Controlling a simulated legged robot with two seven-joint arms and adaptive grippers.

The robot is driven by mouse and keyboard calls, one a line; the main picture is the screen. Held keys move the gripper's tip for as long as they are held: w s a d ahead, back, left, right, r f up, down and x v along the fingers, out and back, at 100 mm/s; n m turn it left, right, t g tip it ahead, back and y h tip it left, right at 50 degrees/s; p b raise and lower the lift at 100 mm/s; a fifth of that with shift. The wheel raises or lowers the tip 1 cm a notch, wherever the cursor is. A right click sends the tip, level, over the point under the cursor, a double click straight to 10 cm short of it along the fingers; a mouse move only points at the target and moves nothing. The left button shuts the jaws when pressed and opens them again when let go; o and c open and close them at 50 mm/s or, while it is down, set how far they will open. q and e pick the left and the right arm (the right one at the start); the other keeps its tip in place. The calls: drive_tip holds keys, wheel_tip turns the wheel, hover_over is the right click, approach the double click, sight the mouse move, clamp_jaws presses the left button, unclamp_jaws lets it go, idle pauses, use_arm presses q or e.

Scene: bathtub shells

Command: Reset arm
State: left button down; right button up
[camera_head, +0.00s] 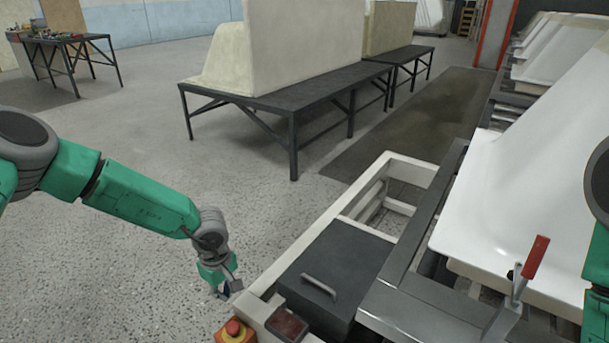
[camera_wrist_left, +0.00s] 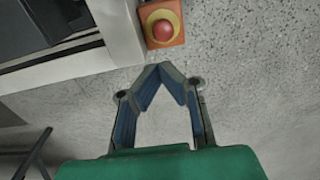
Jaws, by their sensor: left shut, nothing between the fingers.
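My left gripper (camera_head: 226,290) hangs at the end of the green left arm, over the floor just left of the pale machine frame. In the left wrist view the left gripper (camera_wrist_left: 160,72) shows its two blue-padded fingers meeting at the tips. It is shut with nothing between the fingers. Part of my green right arm shows at the right edge of the head view, and its gripper is out of the picture.
A red emergency button on an orange box (camera_head: 235,332) sits close to the left gripper. A dark lidded box (camera_head: 335,270) is in the frame. White tub shells (camera_head: 540,190) and a red-handled clamp (camera_head: 535,257) are at right. Open floor (camera_head: 120,260) lies left.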

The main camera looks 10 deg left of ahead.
use_arm(q)
drive_tip(key=s+d+r+m+p, duration=0.1)
drive_tip(key=s+m, duration=0.6)
drive_tip(key=s, duration=0.7)
drive_tip(key=s+d+r+m+p, duration=0.1)
drive_tip(key=s+r+m+p, duration=0.2)
drive_tip(key=s, duration=1.2)
drive_tip(key=m+p, duration=0.2)
drive_tip(key=m, duration=0.2)
drive_tip(key=shift+r+t, duration=0.3)
drive_tip(key=shift+r, duration=0.05)
